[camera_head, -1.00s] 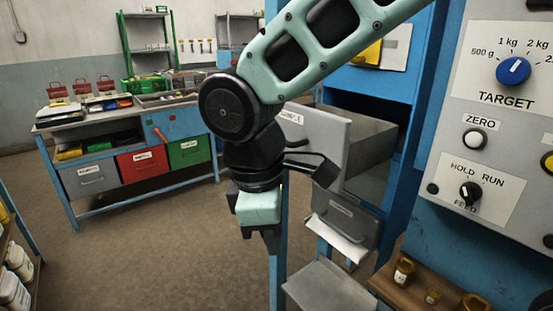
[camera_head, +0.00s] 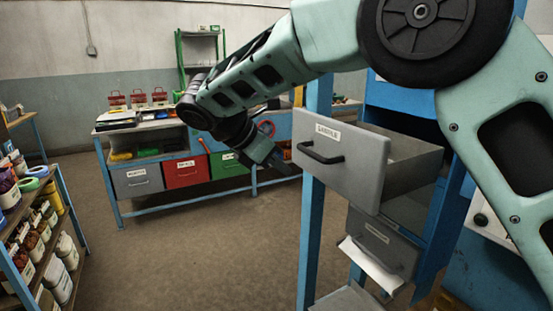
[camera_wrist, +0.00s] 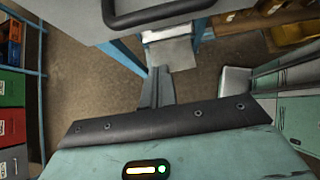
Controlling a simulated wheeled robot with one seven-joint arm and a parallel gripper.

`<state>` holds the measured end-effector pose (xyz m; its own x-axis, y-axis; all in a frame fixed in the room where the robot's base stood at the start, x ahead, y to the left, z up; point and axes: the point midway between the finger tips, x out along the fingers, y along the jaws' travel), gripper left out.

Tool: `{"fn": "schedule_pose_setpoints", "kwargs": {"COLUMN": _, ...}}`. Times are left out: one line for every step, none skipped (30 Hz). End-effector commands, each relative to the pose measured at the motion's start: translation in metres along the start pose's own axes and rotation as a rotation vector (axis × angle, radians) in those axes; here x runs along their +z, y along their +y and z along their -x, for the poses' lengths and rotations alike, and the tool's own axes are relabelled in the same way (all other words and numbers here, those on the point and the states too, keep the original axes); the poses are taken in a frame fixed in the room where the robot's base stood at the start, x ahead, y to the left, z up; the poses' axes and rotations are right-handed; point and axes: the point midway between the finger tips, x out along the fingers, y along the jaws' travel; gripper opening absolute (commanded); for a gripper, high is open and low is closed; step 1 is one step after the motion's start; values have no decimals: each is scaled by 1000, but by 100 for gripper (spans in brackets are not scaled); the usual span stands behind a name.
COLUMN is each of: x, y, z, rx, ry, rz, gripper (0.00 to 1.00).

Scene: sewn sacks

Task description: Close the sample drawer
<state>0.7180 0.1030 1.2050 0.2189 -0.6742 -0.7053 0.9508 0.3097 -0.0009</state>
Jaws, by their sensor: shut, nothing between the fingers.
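The sample drawer (camera_head: 367,172) is a grey metal drawer with a white label and a black bar handle (camera_head: 318,154). It is pulled well out of the blue cabinet (camera_head: 385,92), and its inside shows. My gripper (camera_head: 290,170) is shut and empty, just left of the drawer front in the head view. In the wrist view the drawer front (camera_wrist: 70,16) and its handle (camera_wrist: 160,17) show at the top edge. My dark fingers (camera_wrist: 157,88) are together below the handle, with no visible contact.
Below is a second grey unit (camera_head: 385,243) with white paper sticking out. A blue post (camera_head: 312,215) stands by the drawer. A bench with grey, red (camera_head: 185,172) and green bins is behind, a shelf of bottles (camera_head: 45,240) at left. The floor between is clear.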

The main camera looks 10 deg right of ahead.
Motion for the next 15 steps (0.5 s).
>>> {"fn": "schedule_pose_setpoints", "kwargs": {"x": 2, "y": -1, "z": -11, "rx": -5, "ry": -1, "rz": 1, "gripper": 0}}
{"fn": "schedule_pose_setpoints", "kwargs": {"x": 2, "y": -1, "z": -17, "rx": -5, "ry": -1, "rz": 1, "gripper": 0}}
{"fn": "schedule_pose_setpoints", "kwargs": {"x": 2, "y": -1, "z": -26, "rx": -5, "ry": -1, "rz": 1, "gripper": 0}}
{"fn": "schedule_pose_setpoints", "kwargs": {"x": 2, "y": -1, "z": -32, "rx": -5, "ry": 0, "rz": 0, "gripper": 0}}
{"fn": "schedule_pose_setpoints", "kwargs": {"x": 2, "y": -1, "z": -38, "rx": -6, "ry": 0, "rz": 0, "gripper": 0}}
{"fn": "schedule_pose_setpoints", "kwargs": {"x": 2, "y": -1, "z": -46, "rx": -4, "ry": 0, "rz": 0, "gripper": 0}}
{"fn": "schedule_pose_setpoints", "kwargs": {"x": 2, "y": -1, "z": -52, "rx": -4, "ry": 0, "rz": 1, "gripper": 0}}
{"fn": "schedule_pose_setpoints", "kwargs": {"x": 2, "y": -1, "z": -57, "rx": -3, "ry": 1, "rz": 0, "gripper": 0}}
{"fn": "schedule_pose_setpoints", "kwargs": {"x": 8, "y": -1, "z": -61, "rx": -4, "ry": 1, "rz": -3, "gripper": 0}}
{"fn": "schedule_pose_setpoints", "kwargs": {"x": 12, "y": -1, "z": -64, "rx": -3, "ry": 1, "rz": -3, "gripper": 0}}
{"fn": "schedule_pose_setpoints", "kwargs": {"x": 15, "y": -1, "z": -67, "rx": -2, "ry": 2, "rz": -3, "gripper": 0}}
{"fn": "schedule_pose_setpoints", "kwargs": {"x": 18, "y": -1, "z": -71, "rx": -3, "ry": 2, "rz": -3, "gripper": 0}}
{"fn": "schedule_pose_setpoints", "kwargs": {"x": 20, "y": -1, "z": -74, "rx": -3, "ry": 2, "rz": -3, "gripper": 0}}
{"fn": "schedule_pose_setpoints", "kwargs": {"x": 22, "y": -1, "z": -76, "rx": -2, "ry": 2, "rz": -2, "gripper": 0}}
{"fn": "schedule_pose_setpoints", "kwargs": {"x": 24, "y": -1, "z": -78, "rx": -1, "ry": 2, "rz": -2, "gripper": 0}}
